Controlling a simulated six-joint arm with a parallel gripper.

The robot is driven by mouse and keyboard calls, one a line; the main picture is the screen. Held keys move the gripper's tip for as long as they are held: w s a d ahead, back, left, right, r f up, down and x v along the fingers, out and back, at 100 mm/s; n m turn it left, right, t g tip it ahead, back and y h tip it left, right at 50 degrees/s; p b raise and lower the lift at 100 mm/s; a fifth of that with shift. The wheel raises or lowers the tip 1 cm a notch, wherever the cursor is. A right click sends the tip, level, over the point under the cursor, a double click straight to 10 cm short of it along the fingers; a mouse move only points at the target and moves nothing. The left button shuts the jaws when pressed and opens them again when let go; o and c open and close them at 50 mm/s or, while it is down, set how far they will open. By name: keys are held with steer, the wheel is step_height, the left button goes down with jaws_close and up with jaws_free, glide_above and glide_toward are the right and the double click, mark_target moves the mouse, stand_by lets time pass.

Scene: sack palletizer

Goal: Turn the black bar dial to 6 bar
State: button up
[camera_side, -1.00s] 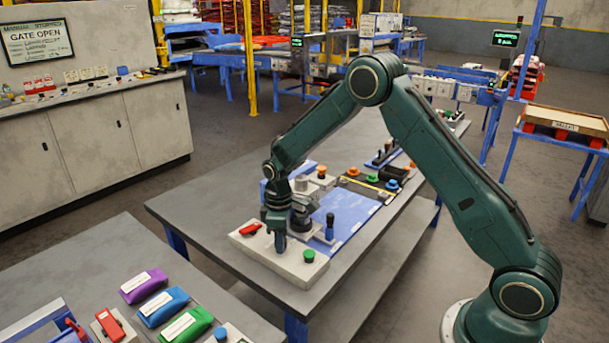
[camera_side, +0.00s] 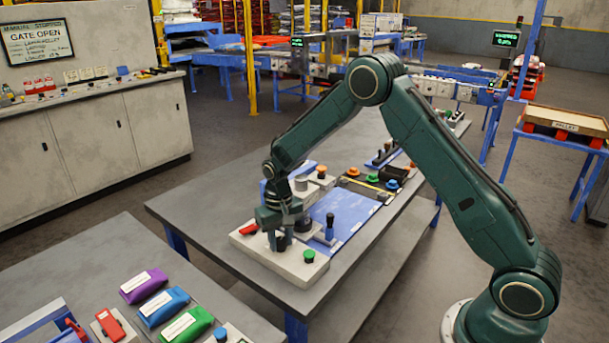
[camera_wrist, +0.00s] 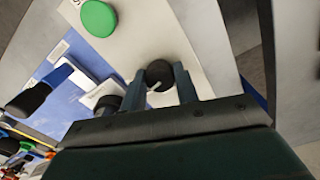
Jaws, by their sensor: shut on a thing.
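The black dial (camera_wrist: 159,73) is a round knob with a pale pointer line, set on a pale panel (camera_wrist: 165,35) in the wrist view. My gripper (camera_wrist: 160,85) has its two fingers on either side of the dial and is shut on it. In the side view my gripper (camera_side: 277,238) reaches down onto the pale panel (camera_side: 295,265), between the red switch and the green button. The dial is mostly hidden by the fingers there. I cannot read the dial's scale or its value.
On the panel are a green button (camera_side: 309,256) and a red switch (camera_side: 249,229). A blue mat (camera_side: 345,215) with a dark-handled lever (camera_side: 330,226) lies just behind. A grey cylinder (camera_side: 301,183) stands near the wrist. Purple, blue and green sacks lie on the front table (camera_side: 110,250).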

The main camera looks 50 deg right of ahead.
mark_target(280, 239)
steer(key=m, duration=0.4)
steer(key=shift+w+r+m, duration=0.1)
steer(key=shift+m, duration=0.3)
steer(key=o, duration=1)
step_height(280, 239, up, 14)
steer(key=shift+f, duration=0.15)
stand_by(0.4)
